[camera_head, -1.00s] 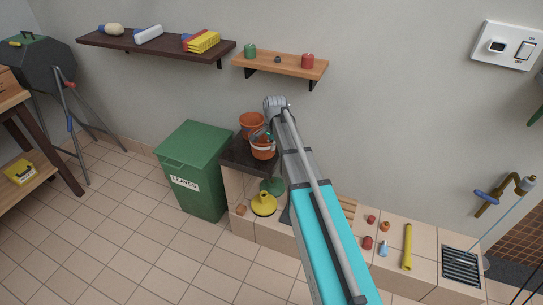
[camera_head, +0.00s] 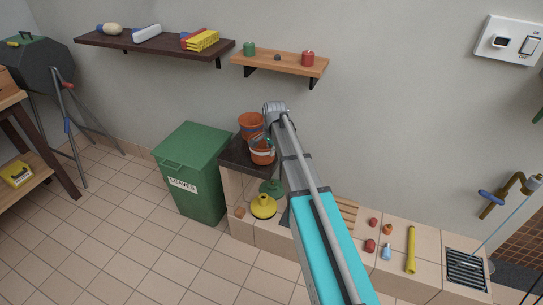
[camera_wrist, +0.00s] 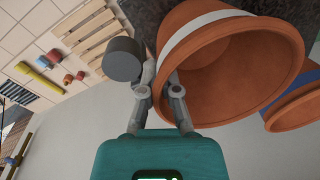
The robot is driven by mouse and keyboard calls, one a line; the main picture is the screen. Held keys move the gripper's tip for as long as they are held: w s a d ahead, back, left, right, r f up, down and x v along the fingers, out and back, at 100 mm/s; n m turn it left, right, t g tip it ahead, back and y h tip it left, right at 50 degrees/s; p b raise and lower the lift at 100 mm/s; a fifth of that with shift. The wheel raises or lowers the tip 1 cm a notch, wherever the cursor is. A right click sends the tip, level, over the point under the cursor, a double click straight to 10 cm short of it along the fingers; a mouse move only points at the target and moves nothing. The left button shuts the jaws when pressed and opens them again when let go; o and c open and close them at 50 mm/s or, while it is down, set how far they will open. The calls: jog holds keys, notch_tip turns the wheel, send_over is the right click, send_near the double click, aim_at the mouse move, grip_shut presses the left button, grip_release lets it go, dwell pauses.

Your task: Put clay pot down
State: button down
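The clay pot (camera_wrist: 255,85), terracotta with a white band, fills the upper right of the wrist view, its mouth facing the camera. In the head view the pot (camera_head: 262,155) is at the dark slab (camera_head: 236,154) on the low ledge. My gripper (camera_wrist: 161,78) has one finger inside the pot and one outside, closed on its rim. In the head view my gripper (camera_head: 266,142) is small and partly hidden by my arm. The pot appears to be at the slab's surface, but I cannot make out contact under it.
A second terracotta pot (camera_head: 251,124) stands close behind; it shows at right in the wrist view (camera_wrist: 297,106). A green bin (camera_head: 194,165) stands left of the ledge. A yellow funnel-like object (camera_head: 263,206) is below. A wooden shelf (camera_head: 282,63) hangs above.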

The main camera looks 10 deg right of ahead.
jog(key=shift+f, duration=0.3)
jog(key=c, duration=1.3)
grip_release()
jog(key=o, duration=0.5)
jog(key=shift+r, duration=0.25)
notch_tip(320, 180, up, 12)
jog(key=s+p, duration=0.1)
jog(key=p, duration=1.1)
jog(key=shift+d, duration=0.3)
jog(key=shift+f, duration=0.1)
jog(key=shift+s, duration=0.1)
